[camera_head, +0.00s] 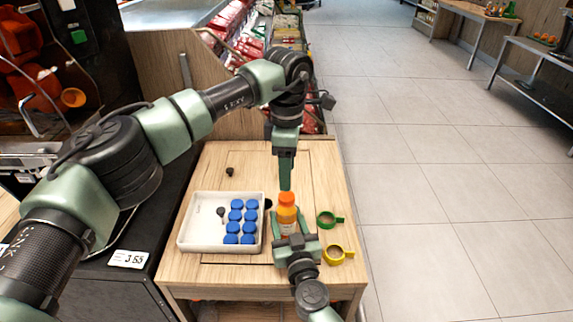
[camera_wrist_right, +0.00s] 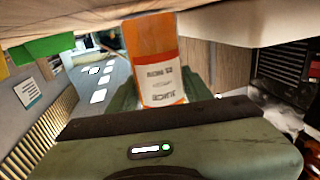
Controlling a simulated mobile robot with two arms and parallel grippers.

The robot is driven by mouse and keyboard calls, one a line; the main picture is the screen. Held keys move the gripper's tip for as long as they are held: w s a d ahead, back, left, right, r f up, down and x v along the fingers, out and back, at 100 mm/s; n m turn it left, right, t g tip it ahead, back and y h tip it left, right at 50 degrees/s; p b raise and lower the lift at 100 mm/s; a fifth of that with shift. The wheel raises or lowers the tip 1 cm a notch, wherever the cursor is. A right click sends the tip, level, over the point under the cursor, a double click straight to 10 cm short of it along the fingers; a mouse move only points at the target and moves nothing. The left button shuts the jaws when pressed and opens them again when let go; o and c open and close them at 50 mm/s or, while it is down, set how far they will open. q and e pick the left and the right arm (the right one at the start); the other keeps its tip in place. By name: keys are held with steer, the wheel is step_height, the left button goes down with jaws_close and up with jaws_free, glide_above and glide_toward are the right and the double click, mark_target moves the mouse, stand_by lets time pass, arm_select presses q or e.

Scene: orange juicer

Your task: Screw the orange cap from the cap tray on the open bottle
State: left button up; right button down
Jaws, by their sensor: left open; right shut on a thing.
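An orange bottle (camera_head: 288,214) with a white label stands upright on the wooden table. It also shows in the right wrist view (camera_wrist_right: 152,52). An orange cap (camera_head: 286,198) sits on its top; I cannot tell how tight it is. My right gripper (camera_head: 291,240) is shut around the lower bottle from the front. My left gripper (camera_head: 285,187) points down directly above the cap. It is open, its fingertips close to the cap; contact is unclear. The white cap tray (camera_head: 190,232) lies left of the bottle and shows several blue caps (camera_head: 237,204), with no orange cap visible in it.
A green ring (camera_head: 327,219) and a yellow ring (camera_head: 335,252) lie right of the bottle. A small black piece (camera_head: 229,171) lies behind the tray, and another (camera_head: 220,211) is in the tray. The wooden table (camera_head: 220,277) has free room at its front left.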

mark_target(286, 196)
arm_select(q)
steer(key=n, duration=0.6)
steer(key=shift+r+n, duration=0.3)
steer(key=shift+n, duration=0.1)
steer(key=n, duration=0.3)
steer(key=shift+r+n, duration=0.15)
steer(key=shift+n, duration=0.15)
steer(key=n, duration=0.4)
steer(key=shift+r, duration=0.2)
steer(key=shift+f, duration=0.1)
steer(key=shift+f, duration=3.95)
